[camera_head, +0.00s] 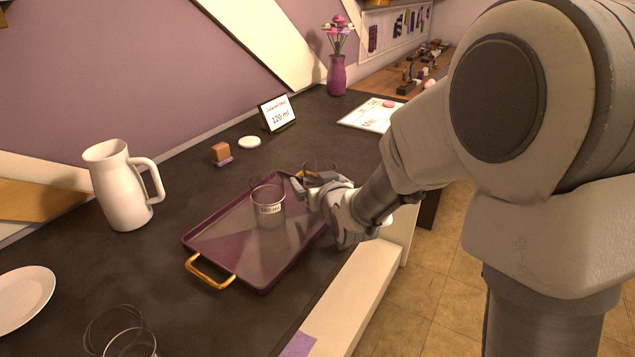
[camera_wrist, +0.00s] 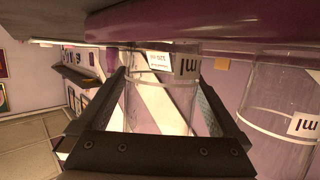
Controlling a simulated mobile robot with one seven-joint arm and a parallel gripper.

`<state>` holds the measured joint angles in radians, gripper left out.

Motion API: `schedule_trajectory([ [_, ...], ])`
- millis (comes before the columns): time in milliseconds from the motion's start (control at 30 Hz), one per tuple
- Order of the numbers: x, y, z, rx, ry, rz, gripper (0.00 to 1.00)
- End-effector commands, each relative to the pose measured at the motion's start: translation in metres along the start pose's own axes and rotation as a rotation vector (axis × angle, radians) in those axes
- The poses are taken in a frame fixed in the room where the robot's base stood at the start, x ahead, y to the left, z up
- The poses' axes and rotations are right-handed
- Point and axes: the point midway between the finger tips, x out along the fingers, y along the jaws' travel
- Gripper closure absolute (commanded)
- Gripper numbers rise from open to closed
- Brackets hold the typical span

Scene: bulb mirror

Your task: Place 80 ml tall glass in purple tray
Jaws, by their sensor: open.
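The purple tray (camera_head: 215,225) with gold handles lies on the dark counter. A clear glass (camera_head: 268,208) with a ml label stands upright in it; the number is hard to read. A second clear glass (camera_head: 320,167) is at the tray's far right end, partly hidden by my gripper (camera_head: 312,188). In the wrist view, my gripper (camera_wrist: 163,85) is open, with a clear ml-labelled glass (camera_wrist: 160,100) between its fingers. The other glass (camera_wrist: 275,120) is at the right, and the purple tray (camera_wrist: 200,22) edge crosses the top. Whether the fingers touch the glass is unclear.
A white pitcher (camera_head: 120,185) stands left of the tray, with a white plate (camera_head: 22,297) and clear glassware (camera_head: 120,335) nearer the front. A small sign reading 120 ml (camera_head: 279,114), an orange-brown block (camera_head: 221,152) and a pink vase (camera_head: 336,75) are behind.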

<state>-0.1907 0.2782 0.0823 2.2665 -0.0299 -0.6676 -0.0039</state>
Motion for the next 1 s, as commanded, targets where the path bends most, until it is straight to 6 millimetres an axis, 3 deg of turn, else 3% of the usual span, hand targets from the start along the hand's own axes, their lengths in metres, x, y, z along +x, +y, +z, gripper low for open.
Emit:
schedule_trajectory([
  [167, -0.007, 0.0, -0.004, 0.0, 0.0, 0.0, 0.0],
  [633, -0.095, 0.0, -0.005, 0.0, 0.003, 0.0, 0.0],
  [1000, -0.116, 0.0, -0.002, 0.0, 0.003, -0.001, 0.0],
])
